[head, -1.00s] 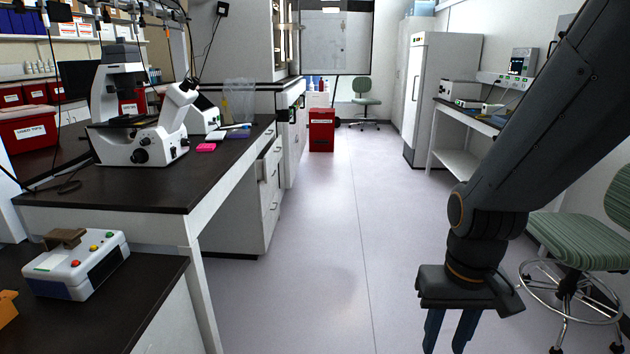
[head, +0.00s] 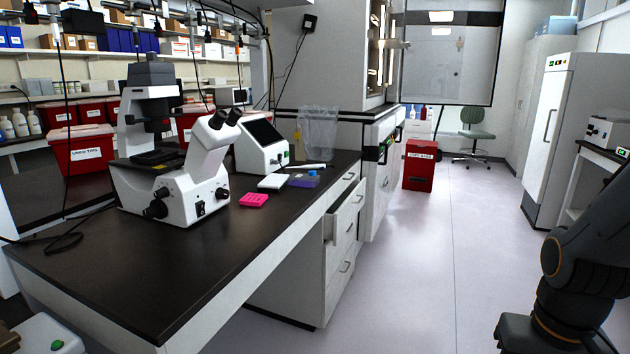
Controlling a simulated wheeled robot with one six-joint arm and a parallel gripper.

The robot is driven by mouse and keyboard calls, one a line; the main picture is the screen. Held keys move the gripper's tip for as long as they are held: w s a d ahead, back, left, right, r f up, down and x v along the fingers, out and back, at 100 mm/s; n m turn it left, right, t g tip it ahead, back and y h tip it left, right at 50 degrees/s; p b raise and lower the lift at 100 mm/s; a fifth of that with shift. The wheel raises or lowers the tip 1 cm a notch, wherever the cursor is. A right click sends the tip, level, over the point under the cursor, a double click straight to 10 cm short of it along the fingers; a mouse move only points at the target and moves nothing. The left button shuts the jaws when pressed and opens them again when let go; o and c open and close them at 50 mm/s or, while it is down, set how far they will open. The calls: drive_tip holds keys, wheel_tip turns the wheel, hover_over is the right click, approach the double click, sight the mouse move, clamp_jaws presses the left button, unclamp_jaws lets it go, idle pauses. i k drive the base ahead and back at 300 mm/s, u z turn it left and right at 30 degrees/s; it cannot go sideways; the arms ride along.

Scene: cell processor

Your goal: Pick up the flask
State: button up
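I cannot make out a flask with certainty in the head view. On the dark bench (head: 130,270) there is a blue-and-clear small container (head: 303,180), too small to identify. My arm hangs at the lower right of the picture, over the floor and well away from the bench. Its gripper fingers are below the picture's edge, so whether they are open or shut is hidden.
A drawer (head: 346,215) stands open. The aisle floor (head: 440,250) is clear up to a red bin (head: 418,165).

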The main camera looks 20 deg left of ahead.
sight(310, 180)
drive_tip(key=u, duration=0.25)
drive_tip(key=i, duration=1.65)
drive_tip(key=u, duration=0.25)
